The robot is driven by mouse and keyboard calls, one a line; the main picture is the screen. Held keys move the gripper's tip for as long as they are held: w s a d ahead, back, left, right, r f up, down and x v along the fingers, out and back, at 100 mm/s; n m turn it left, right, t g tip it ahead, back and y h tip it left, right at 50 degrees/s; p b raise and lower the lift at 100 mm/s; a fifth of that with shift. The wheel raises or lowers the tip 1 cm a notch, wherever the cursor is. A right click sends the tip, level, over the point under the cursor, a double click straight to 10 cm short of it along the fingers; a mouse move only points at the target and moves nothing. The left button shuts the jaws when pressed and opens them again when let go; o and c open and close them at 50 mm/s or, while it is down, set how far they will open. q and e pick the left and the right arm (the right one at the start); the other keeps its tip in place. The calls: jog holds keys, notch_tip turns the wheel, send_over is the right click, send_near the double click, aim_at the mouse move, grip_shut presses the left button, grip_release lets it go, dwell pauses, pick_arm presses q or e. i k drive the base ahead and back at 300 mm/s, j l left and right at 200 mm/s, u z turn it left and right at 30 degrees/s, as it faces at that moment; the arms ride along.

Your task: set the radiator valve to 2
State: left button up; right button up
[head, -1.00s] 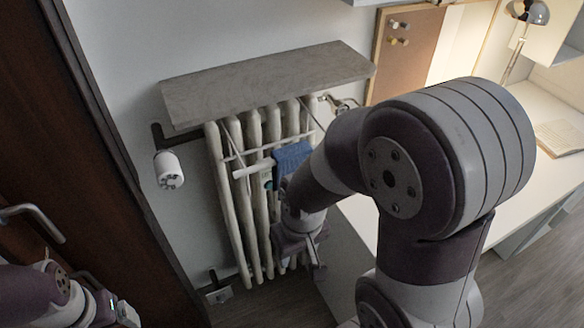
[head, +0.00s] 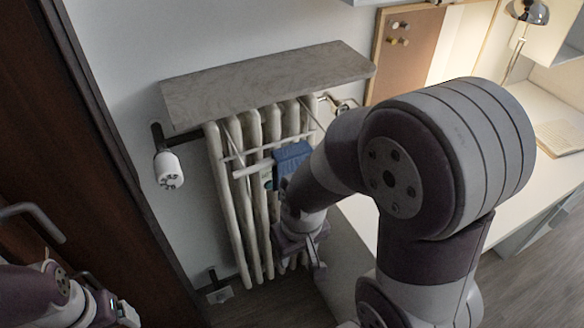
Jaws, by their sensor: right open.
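The radiator valve (head: 168,171) is a white knob on a dark pipe fitting at the radiator's upper left. Its number marks are too small to read. The white ribbed radiator (head: 246,205) stands against the wall. My right gripper (head: 301,261) points down in front of the radiator's lower right part, well to the right of the valve. It is open, and nothing shows between its fingers. My left arm shows only at the lower left edge. Its gripper (head: 126,314) is partly cut off, and its jaws cannot be made out.
A grey shelf board (head: 265,80) sits over the radiator. A white rack with a blue cloth (head: 291,157) hangs on its front, close to my right wrist. A dark wooden door (head: 75,130) with a handle is at left. A white desk (head: 515,165) is at right.

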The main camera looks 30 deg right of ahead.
aim_at(168, 173)
jog(key=l+u, duration=0.6)
jog(key=u, duration=0.15)
jog(key=l+u, duration=0.4)
jog(key=k+j, duration=0.05)
jog(key=j, duration=0.05)
